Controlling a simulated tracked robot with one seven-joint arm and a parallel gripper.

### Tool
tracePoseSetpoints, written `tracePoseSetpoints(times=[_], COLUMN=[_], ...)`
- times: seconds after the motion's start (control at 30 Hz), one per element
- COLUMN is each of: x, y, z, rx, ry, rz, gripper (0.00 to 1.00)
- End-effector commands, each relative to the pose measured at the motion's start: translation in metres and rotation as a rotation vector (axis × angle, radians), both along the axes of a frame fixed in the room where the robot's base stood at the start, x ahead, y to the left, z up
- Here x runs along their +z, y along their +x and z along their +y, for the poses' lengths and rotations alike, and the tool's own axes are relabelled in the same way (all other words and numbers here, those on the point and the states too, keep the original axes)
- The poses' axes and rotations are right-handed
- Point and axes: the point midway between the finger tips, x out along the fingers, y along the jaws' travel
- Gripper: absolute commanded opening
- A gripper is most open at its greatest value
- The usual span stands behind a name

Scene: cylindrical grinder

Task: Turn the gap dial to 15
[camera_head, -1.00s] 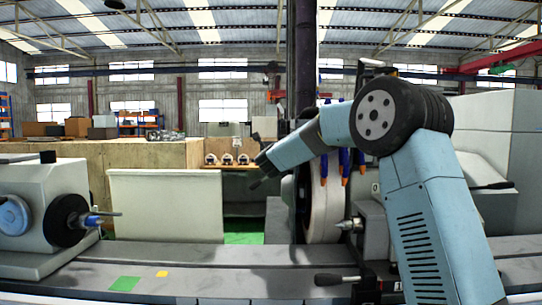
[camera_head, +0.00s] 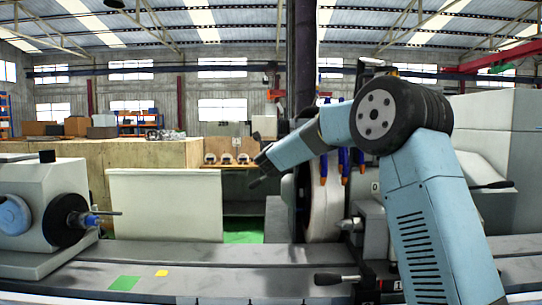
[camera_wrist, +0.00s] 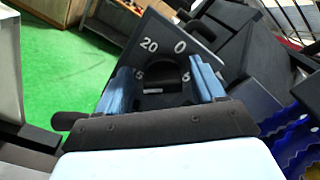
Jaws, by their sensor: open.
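The gap dial shows in the wrist view as a dark plate (camera_wrist: 164,36) with white numbers. I read 20 at upper left, 0 at the top, 15 at left and a partly covered figure at right. A black knob (camera_wrist: 163,76) sits at its middle. My gripper (camera_wrist: 163,70) is open, its two blue fingers one on each side of the knob. I cannot tell whether they touch it, and the setting the knob points to is not clear. In the head view my arm's end reaches beside the grinding wheel (camera_head: 324,205); the dial face is not visible there.
A headstock with a black chuck (camera_head: 67,220) stands at left on the grey machine bed (camera_head: 215,262). A cream panel (camera_head: 165,205) stands behind the bed. Blue coolant hoses (camera_head: 343,162) hang near the wheel. Dark machine parts crowd the dial's right side; green floor (camera_wrist: 60,75) is open at left.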

Motion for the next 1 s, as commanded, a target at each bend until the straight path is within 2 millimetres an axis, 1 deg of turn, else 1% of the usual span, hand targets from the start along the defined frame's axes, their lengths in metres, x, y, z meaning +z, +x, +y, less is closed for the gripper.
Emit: tracePoseSetpoints(times=[0.17,0.27,0.7,0.83,1.0], x=[0.001,0.002,0.000,-0.001,-0.001], y=[-0.007,-0.019,-0.099,-0.118,-0.133], z=[0.000,0.001,0.001,0.001,0.001], rx=[0.001,0.001,0.001,0.001,0.000], ry=[-0.001,-0.002,-0.001,-0.001,-0.001], rz=[-0.001,-0.001,-0.001,0.001,0.001], gripper=[0.69,0.69,0.69,0.69,0.69])
